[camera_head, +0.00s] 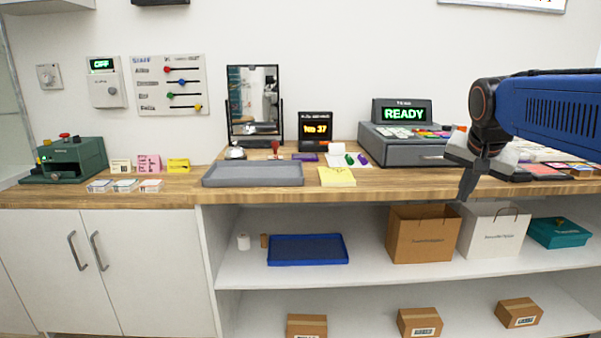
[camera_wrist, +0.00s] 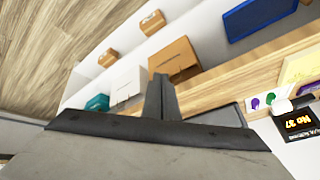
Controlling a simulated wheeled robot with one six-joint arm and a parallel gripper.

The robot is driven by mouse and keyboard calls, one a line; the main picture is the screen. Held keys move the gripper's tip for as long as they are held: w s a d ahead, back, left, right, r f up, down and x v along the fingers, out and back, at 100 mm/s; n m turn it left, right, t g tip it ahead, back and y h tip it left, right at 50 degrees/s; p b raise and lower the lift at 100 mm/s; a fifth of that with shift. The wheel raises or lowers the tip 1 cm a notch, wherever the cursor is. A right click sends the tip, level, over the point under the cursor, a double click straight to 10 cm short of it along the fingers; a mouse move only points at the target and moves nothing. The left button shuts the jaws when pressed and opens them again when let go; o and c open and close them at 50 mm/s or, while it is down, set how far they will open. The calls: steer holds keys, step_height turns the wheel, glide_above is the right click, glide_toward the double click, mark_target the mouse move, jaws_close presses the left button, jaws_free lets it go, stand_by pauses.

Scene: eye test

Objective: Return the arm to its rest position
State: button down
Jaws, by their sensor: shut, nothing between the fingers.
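My blue arm (camera_head: 555,108) reaches in from the right edge in the head view. My gripper (camera_head: 467,188) points down at the front edge of the wooden counter (camera_head: 395,180), in front of the register's right side. Its dark fingers are together with nothing between them. In the wrist view my gripper (camera_wrist: 162,78) shows as a narrow closed pair of fingers, with the shelves beyond.
The cash register (camera_head: 385,150) reads READY. A grey tray (camera_head: 253,174) and yellow notes (camera_head: 337,177) lie left of it. Below the counter stand a brown bag (camera_head: 422,236), a white bag (camera_head: 492,236), a blue tray (camera_head: 307,250) and a teal box (camera_head: 557,233). Small cartons (camera_head: 419,322) sit lower.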

steer(key=s+a+f+n+y, duration=0.1)
steer(key=s+a+f+n, duration=0.3)
steer(key=s+f, duration=0.6)
steer(key=s+a+f+n+y, duration=0.1)
steer(key=s+a+f+n, duration=0.3)
steer(key=s+f, duration=0.6)
steer(key=s+a, duration=0.1)
steer(key=s, duration=0.3)
steer(key=shift+s+a+f+n+g, duration=0.15)
steer(key=shift+s+a+n+g, duration=0.15)
steer(key=shift+g, duration=0.1)
steer(key=c, duration=2.5)
jaws_free()
